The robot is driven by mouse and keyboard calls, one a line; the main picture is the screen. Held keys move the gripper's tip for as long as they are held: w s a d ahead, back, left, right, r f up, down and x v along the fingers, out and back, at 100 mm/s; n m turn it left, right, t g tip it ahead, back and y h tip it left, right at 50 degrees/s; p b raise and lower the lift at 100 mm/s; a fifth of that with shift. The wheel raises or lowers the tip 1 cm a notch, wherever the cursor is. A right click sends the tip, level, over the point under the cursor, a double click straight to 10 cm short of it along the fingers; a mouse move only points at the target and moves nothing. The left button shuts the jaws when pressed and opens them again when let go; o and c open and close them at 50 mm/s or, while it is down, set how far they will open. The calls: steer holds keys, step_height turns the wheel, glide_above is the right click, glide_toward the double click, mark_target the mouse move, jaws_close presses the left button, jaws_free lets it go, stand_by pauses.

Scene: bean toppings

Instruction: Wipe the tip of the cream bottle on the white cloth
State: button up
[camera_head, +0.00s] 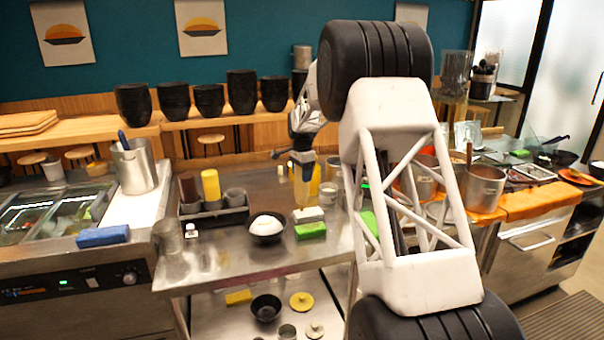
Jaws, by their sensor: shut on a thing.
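My gripper (302,157) is in the middle of the view, above the steel worktable, pointing down. It is shut on a pale, translucent bottle (302,191), which seems to be the cream bottle. The bottle hangs roughly upright. A small folded white cloth (308,214) lies on the worktable just below the bottle, behind a green sponge (311,231). The bottle's lower end is close above the cloth; I cannot tell whether they touch. The fingertips and the bottle's tip are too small to see clearly.
A black bowl (266,238) with white contents stands left of the cloth. A dark rack (214,215) holds brown and yellow bottles. A jar (328,197) stands just right of the cloth. My arm covers the worktable's right side.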

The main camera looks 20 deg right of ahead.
steer(key=shift+f, duration=0.55)
stand_by(1.4)
steer(key=shift+d, duration=0.25)
steer(key=shift+d+r, duration=0.1)
steer(key=shift+d, duration=2.25)
stand_by(0.4)
steer(key=shift+a, duration=0.15)
steer(key=shift+a+f, duration=0.2)
steer(key=shift+a, duration=2.25)
steer(key=shift+c, duration=0.3)
